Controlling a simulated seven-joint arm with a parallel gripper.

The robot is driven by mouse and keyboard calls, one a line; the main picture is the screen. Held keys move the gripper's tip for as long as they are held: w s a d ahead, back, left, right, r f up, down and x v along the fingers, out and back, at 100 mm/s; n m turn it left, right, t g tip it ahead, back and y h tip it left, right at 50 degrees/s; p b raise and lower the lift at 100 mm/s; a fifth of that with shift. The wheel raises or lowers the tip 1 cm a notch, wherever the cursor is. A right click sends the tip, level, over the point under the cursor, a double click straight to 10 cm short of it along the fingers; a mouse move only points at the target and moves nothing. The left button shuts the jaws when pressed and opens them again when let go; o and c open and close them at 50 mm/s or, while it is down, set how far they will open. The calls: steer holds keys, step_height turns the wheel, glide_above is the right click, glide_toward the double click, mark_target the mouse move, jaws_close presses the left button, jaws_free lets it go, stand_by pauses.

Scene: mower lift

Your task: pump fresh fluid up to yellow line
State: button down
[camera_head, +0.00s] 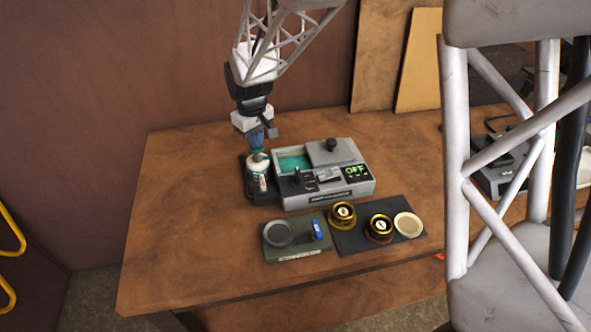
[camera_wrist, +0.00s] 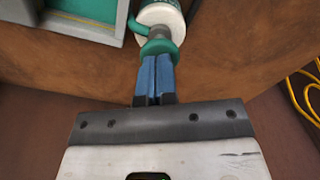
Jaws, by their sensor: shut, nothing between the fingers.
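A white pump bottle (camera_head: 258,171) with a green pump head stands in a dark holder at the left end of a grey machine (camera_head: 333,192). In the wrist view, the bottle (camera_wrist: 165,13) is partly cut off by the frame, and its green pump head (camera_wrist: 160,46) shows. My gripper (camera_head: 257,148) is directly above the bottle, pointing down. In the wrist view, its blue fingers (camera_wrist: 155,62) are shut together with nothing between them, tips at the pump head; I cannot tell whether they touch. The machine has an open teal basin (camera_head: 293,164).
The machine carries a black knob (camera_head: 331,145) and a display (camera_head: 355,173) reading OFF. In front lie a dark green tray (camera_head: 308,247) with a grey disc and blue piece, and a black mat (camera_head: 352,243) with two gold-rimmed round pieces and a tan disc. The table's left side is clear.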

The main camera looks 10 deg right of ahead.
steer(key=shift+r, duration=1.9)
steer(key=shift+s+d+r, duration=0.25)
steer(key=shift+s+r, duration=0.05)
steer(key=s+d+r+m+t, duration=0.1)
steer(key=s+d+r+m, duration=0.1)
steer(key=s+d+r, duration=0.35)
steer(key=s+d+r+m, duration=0.1)
steer(key=s+d+r, duration=0.2)
steer(key=s, duration=0.6)
steer(key=s+d+m+t, duration=0.1)
steer(key=s+d+m, duration=0.2)
steer(key=s, duration=1.4)
steer(key=shift+d+r+t, duration=0.3)
steer(key=shift+d+r, duration=0.1)
steer(key=shift+d, duration=0.3)
steer(key=shift+w, duration=0.2)
